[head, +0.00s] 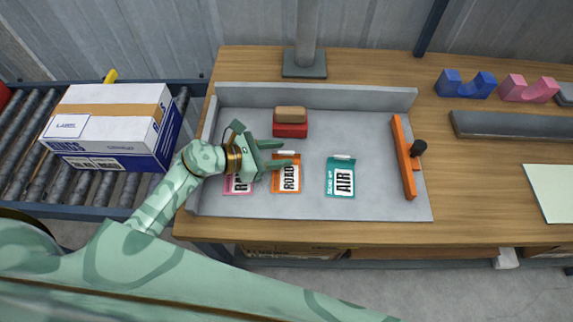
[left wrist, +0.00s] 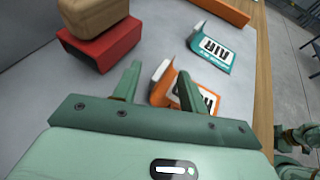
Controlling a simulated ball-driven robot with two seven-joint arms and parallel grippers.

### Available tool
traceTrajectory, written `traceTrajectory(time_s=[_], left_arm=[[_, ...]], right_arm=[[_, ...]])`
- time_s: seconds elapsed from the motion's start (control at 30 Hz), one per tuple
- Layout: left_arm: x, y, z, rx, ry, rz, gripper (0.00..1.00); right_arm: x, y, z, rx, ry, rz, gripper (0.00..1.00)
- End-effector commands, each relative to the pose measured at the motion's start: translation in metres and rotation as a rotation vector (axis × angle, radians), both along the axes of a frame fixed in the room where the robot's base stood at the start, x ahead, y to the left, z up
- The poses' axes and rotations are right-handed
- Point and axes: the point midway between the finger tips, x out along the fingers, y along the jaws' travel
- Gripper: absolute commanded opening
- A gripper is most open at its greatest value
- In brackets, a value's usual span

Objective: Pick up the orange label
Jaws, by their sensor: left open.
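The orange label (head: 287,179) reads "ROAD" and lies on the grey tray between a pink label (head: 238,184) and a teal "AIR" label (head: 341,179). It has a raised pale tab at its far end. My left gripper (head: 288,153) is open, with its fingers around or just above the orange label's far end; contact cannot be told. In the left wrist view the orange label (left wrist: 207,98) shows between and beyond the fingers of my left gripper (left wrist: 158,80), partly hidden by one finger. The pink label is partly covered by my gripper.
A red block with a tan block (head: 290,113) on top stands behind the labels. An orange bar (head: 403,157) with a black knob lies at the tray's right side. A white and blue box (head: 110,125) sits on rollers at left. Blue and pink cradles (head: 465,84) stand at back right.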

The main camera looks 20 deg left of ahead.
Motion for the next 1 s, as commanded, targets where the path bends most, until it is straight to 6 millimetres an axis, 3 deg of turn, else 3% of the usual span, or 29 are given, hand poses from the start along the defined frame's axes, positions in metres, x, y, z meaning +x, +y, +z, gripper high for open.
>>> traceTrajectory(time_s=[0.1,0.27,0.73,0.87,1.0], left_arm=[[0.000,0.000,0.000,0.000,0.000,0.000,0.42],[0.000,0.000,0.000,0.000,0.000,0.000,0.01],[0.000,0.001,0.004,0.001,-0.001,-0.001,0.00],[0.000,0.001,0.016,0.002,-0.003,-0.002,0.00],[-0.005,0.004,0.042,0.004,-0.004,-0.002,0.00]], right_arm=[[0.000,-0.001,0.000,-0.001,0.000,0.000,0.36],[0.000,0.000,0.000,-0.001,-0.001,0.000,0.36],[0.001,0.000,0.002,0.000,-0.002,0.000,0.36],[0.003,0.001,0.008,0.001,-0.007,0.000,0.36],[0.006,0.002,0.020,0.003,-0.015,0.000,0.36]])
